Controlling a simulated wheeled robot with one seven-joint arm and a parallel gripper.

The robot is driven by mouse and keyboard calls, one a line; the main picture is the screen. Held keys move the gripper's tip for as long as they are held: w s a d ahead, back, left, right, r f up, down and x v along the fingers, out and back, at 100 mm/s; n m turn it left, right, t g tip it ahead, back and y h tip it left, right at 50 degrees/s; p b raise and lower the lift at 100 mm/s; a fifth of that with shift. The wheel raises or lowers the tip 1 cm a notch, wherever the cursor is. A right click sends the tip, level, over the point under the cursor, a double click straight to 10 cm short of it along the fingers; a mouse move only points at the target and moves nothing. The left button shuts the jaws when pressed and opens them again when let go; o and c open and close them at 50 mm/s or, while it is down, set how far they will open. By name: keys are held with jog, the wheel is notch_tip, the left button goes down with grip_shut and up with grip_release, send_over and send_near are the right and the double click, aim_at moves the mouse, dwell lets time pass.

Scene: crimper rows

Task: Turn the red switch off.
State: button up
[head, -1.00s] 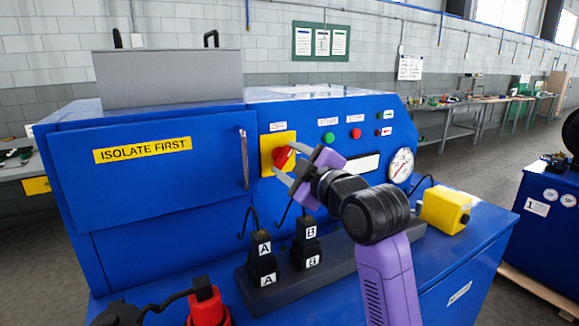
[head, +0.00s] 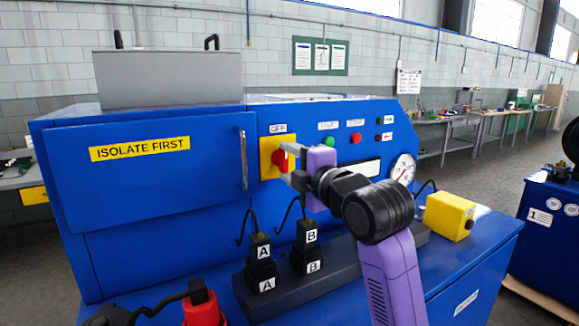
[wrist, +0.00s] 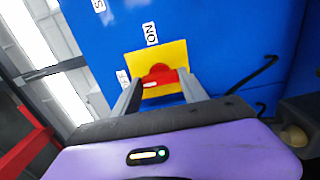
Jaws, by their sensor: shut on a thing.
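The red switch (head: 279,160) is a rotary knob on a yellow plate (head: 266,171) on the front of the blue machine. In the wrist view the red switch (wrist: 158,73) shows a small white mark at its left. A label reading ON stands beside the yellow plate (wrist: 173,54), and a second label at the left is partly hidden by a finger. My gripper (head: 287,165) is at the switch, shut on it, with one finger on either side; the wrist view shows both fingers (wrist: 160,86) flanking the knob.
A green button (head: 330,141) and a red button (head: 355,138) sit right of the switch, with a gauge (head: 403,168) beyond. Black plugs marked A (head: 261,252) and B (head: 307,235) stand below. A yellow box (head: 449,216) is at right.

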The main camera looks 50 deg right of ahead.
jog(key=shift+f, duration=0.1)
dwell(0.3)
jog(key=o, duration=1.4)
jog(key=b+v, duration=0.1)
jog(key=v, duration=0.6)
jog(key=shift+s+a, duration=0.15)
jog(key=shift+s, duration=0.25)
